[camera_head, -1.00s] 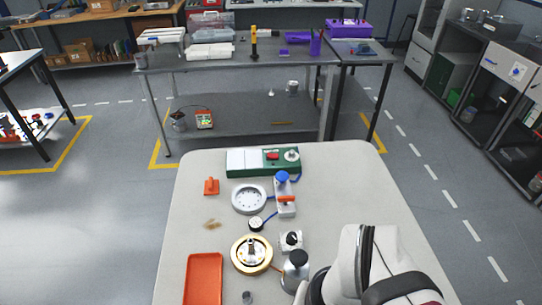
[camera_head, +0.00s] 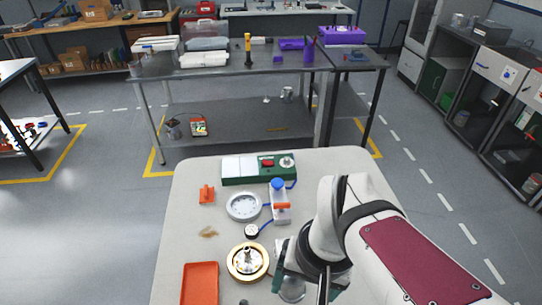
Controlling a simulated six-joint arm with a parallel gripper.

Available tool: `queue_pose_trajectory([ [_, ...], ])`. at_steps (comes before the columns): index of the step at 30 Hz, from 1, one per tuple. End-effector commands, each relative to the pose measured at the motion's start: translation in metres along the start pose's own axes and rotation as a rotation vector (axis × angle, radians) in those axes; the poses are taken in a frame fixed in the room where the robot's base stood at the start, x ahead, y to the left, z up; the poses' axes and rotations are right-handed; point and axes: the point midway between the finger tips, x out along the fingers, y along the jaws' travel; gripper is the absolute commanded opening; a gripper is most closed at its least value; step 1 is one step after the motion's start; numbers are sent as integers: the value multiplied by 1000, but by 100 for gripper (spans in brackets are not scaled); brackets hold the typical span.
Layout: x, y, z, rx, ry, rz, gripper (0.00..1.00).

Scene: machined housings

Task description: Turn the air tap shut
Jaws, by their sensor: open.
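A small white valve block (camera_head: 281,216) with an orange lever (camera_head: 281,206) and a blue knob (camera_head: 277,184) stands near the middle of the table; it looks like the air tap. The lever lies roughly crosswise in the picture. A blue hose runs from the block to a small dark gauge (camera_head: 252,231). My gripper (camera_head: 305,286) is low at the front, nearer the camera than the block and apart from it. Its teal jaws are partly hidden by my arm. It is open, beside or above a silver round base (camera_head: 292,290); I cannot tell which.
A green-and-white box (camera_head: 259,168) stands at the table's back. A grey ring housing (camera_head: 244,206) and a brass round housing (camera_head: 248,262) lie left of the block. An orange tray (camera_head: 200,284) and an orange part (camera_head: 207,194) are further left. The table's left margin is clear.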

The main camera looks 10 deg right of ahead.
Motion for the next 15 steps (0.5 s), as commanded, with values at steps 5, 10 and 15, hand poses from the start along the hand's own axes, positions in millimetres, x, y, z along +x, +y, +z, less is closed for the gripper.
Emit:
queue_pose_trajectory([
  [5, 22, -45, -162, -225, 204, 30, 95],
  [10, 49, -70, -243, -351, 326, 45, 95],
  [15, 71, -74, -259, -369, 341, 48, 95],
])
